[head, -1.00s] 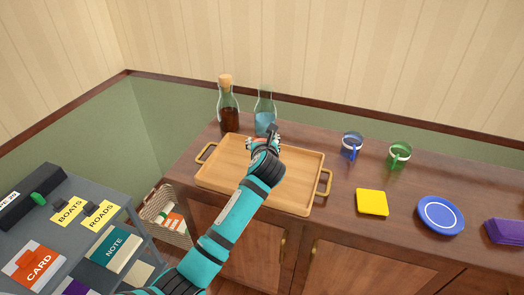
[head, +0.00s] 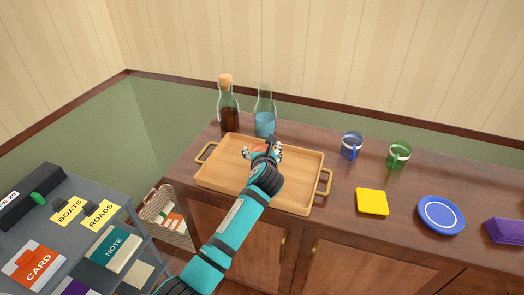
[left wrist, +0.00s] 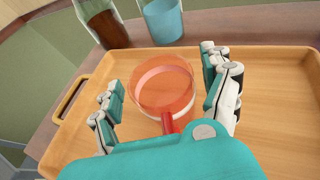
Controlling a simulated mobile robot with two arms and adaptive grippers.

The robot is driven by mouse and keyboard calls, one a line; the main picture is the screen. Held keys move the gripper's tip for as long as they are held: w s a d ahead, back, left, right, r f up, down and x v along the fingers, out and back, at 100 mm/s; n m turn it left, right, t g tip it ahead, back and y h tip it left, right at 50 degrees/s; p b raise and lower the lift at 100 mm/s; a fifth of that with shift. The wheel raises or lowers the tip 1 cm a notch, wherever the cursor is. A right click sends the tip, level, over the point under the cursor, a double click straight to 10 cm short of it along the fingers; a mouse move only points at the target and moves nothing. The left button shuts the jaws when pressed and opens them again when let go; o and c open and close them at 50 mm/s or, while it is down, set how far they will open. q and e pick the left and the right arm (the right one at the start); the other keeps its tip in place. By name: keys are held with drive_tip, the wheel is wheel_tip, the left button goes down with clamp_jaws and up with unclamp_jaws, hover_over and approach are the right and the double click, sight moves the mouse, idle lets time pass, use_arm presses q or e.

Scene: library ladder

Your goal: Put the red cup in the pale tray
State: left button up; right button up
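The red cup (left wrist: 163,85) is see-through red with a pale band and a red handle pointing toward my gripper. It stands upright in the pale wooden tray (head: 215,178), near its back edge; the tray's floor also shows in the left wrist view (left wrist: 270,120). My left gripper (head: 262,151) is over the tray. In the left wrist view its fingers (left wrist: 165,98) are spread on both sides of the cup, with small gaps. In the head view the gripper mostly hides the cup. My right gripper is not in view.
A corked bottle (head: 229,112) and a blue glass carafe (head: 265,122) stand just behind the tray. To the right are a blue mug (head: 352,146), a green mug (head: 399,156), a yellow square (head: 372,202) and a blue plate (head: 440,215). A grey cart (head: 65,225) stands at left.

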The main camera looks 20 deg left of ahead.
use_arm(q)
drive_tip(key=shift+s+r, duration=0.1)
drive_tip(key=shift+r, duration=0.1)
drive_tip(key=v, duration=1.1)
drive_tip(key=shift+s+d+p, duration=0.2)
drive_tip(key=shift+s+p, duration=0.15)
drive_tip(key=shift+p, duration=0.1)
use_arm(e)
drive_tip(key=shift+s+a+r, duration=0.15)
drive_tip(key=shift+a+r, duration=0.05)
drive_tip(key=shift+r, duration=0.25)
use_arm(q)
drive_tip(key=shift+r, duration=0.1)
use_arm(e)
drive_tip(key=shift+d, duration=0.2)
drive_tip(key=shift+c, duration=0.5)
